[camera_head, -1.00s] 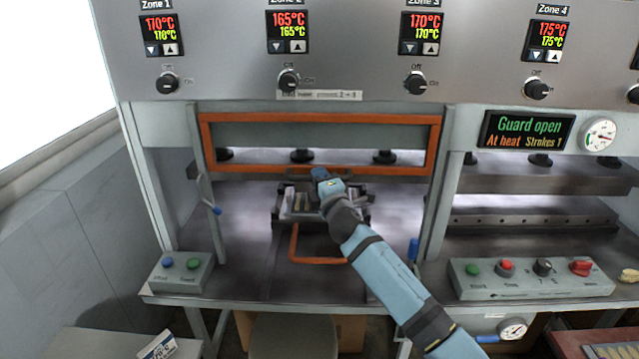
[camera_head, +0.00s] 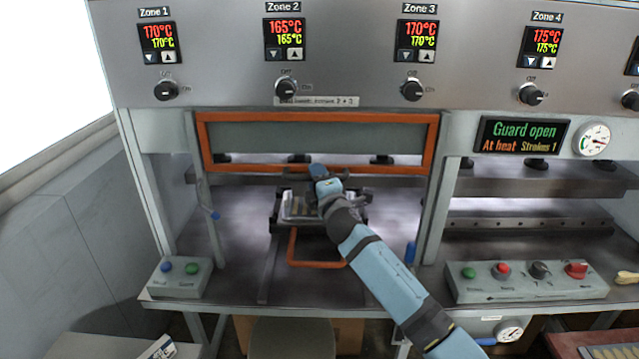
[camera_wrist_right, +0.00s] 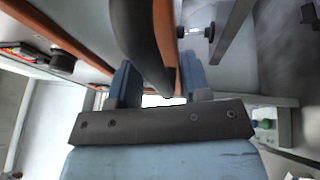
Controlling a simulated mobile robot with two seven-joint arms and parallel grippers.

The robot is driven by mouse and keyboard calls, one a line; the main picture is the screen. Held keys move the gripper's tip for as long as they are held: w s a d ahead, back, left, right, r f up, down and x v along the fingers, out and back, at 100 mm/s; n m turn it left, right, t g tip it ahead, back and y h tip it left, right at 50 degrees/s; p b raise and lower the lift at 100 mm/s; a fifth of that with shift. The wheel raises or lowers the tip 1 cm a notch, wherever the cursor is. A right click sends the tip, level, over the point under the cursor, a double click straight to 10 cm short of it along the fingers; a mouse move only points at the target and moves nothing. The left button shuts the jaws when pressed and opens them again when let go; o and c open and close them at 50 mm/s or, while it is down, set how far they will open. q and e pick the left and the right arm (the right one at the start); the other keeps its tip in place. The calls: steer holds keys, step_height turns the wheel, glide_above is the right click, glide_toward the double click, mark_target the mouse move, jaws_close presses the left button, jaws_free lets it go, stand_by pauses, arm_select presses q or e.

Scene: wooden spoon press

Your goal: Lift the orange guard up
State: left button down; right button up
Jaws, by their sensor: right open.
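The orange guard (camera_head: 433,145) is a rectangular frame with a grey-green panel, raised at the front of the press bay below the zone controls. My right gripper (camera_head: 326,172) is at the middle of its lower bar and hides part of it. In the right wrist view, my right gripper (camera_wrist_right: 160,85) is open. A dark curved bar (camera_wrist_right: 140,40), apparently the guard's handle, comes between or just in front of its fingers. An orange bar (camera_wrist_right: 166,25) runs close behind. Contact cannot be told. My left gripper is not in view.
A slide tray (camera_head: 295,208) with an orange handle (camera_head: 318,265) is below my right gripper. Button boxes stand at the left (camera_head: 180,277) and right (camera_head: 540,282). A display (camera_head: 521,136) reads "Guard open". The upper panel is close above the guard.

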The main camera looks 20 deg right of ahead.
steer(key=b+v, duration=0.2)
steer(key=v, duration=1.1)
steer(key=shift+s, duration=0.4)
steer(key=shift+f, duration=0.15)
steer(key=s+f+m+g+p, duration=0.1)
steer(key=s+f+m+g, duration=0.2)
steer(key=s+f+m, duration=0.55)
steer(key=s+f+m+g+p, duration=0.1)
steer(key=s+f+m+g, duration=0.2)
steer(key=s+f, duration=1.1)
steer(key=s+f+m+g, duration=0.2)
steer(key=s+f+m, duration=0.3)
steer(key=s+f, duration=0.3)
steer(key=s, duration=0.3)
steer(key=shift+f+m+g+y+p, duration=0.35)
steer(key=shift+g+y, duration=0.05)
steer(key=shift+o, duration=0.2)
steer(key=shift+a, duration=0.1)
